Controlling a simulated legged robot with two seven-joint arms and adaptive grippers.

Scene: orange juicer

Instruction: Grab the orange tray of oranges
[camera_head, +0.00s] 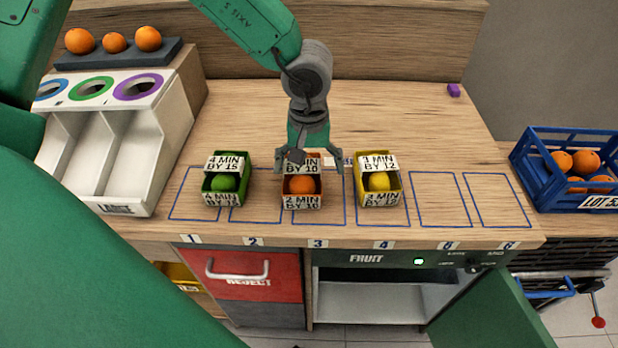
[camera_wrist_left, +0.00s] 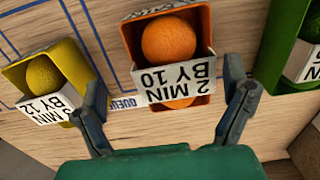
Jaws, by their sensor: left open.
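The orange tray (camera_head: 285,186) holds oranges and stands on the counter by the slot marked 3. Its white labels read "2 MIN BY 10". In the left wrist view the tray (camera_wrist_left: 205,32) is upper middle, with one orange (camera_wrist_left: 169,39) showing large and part of another below the label. My left gripper (camera_head: 309,160) is open, pointing down at the tray's far side. In the wrist view its fingers (camera_wrist_left: 166,95) are spread to either side of the tray's label end, with nothing seen gripped. My right gripper is not in view.
A green tray (camera_head: 207,187) of green fruit stands left, a yellow tray (camera_head: 397,183) of yellow fruit close right. Slots 5 and 6 (camera_head: 497,200) are empty. A white sorting bin (camera_head: 110,150) stands left; a blue crate (camera_head: 545,180) of oranges is far right.

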